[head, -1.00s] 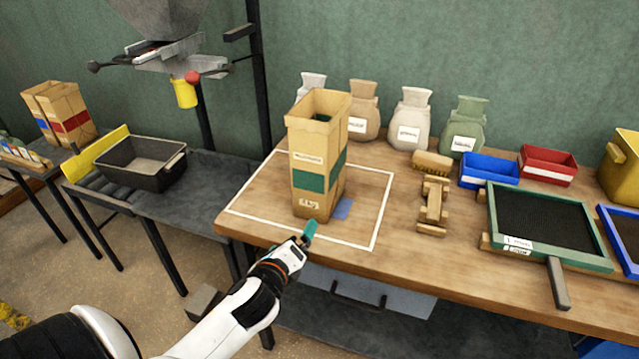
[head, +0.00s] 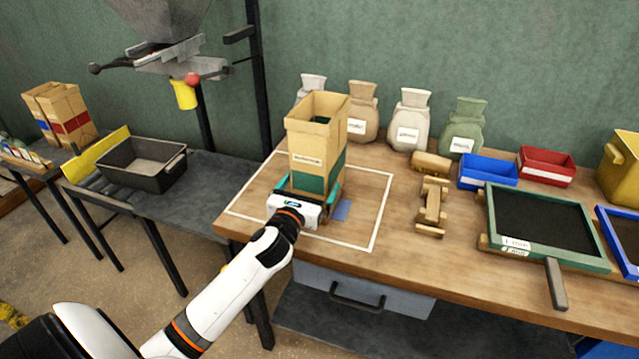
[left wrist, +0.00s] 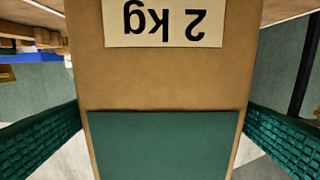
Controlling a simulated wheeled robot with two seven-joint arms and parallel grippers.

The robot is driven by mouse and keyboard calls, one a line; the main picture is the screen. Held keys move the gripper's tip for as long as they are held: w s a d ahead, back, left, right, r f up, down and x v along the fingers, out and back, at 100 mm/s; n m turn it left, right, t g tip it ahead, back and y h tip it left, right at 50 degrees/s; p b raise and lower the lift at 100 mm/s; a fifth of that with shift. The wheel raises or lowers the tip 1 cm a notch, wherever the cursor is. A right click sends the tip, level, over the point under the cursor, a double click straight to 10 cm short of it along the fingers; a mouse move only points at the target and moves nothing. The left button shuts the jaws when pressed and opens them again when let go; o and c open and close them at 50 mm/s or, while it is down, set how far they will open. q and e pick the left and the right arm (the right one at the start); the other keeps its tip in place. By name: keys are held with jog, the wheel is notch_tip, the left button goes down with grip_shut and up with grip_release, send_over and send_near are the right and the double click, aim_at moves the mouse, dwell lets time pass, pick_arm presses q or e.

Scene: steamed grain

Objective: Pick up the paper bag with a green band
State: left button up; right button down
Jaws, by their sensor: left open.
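The tall brown paper bag with a green band (head: 318,160) stands upright and open-topped on the wooden table, inside the white outlined square. My left gripper (head: 309,194) is at the bag's lower front, its teal fingers on either side of it. In the left wrist view the bag (left wrist: 165,80) fills the middle, upside down, with a "2 kg" label and the green band. The green finger pads stand left and right of it; whether they touch it I cannot tell. The gripper is open. My right gripper is not in view.
A blue patch (head: 342,209) lies right of the bag. Several cloth sacks (head: 409,120) stand behind it. A wooden stand (head: 432,204), a blue bin (head: 487,171) and a green-framed sieve (head: 545,228) are to the right. A black tray (head: 143,165) is left.

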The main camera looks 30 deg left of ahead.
pick_arm(q)
jog(key=x, duration=0.4)
jog(key=shift+w+a+f, duration=0.15)
jog(key=shift+w+f, duration=0.05)
jog(key=shift+w, duration=0.15)
jog(key=c, duration=1.8)
jog(key=shift+r, duration=0.25)
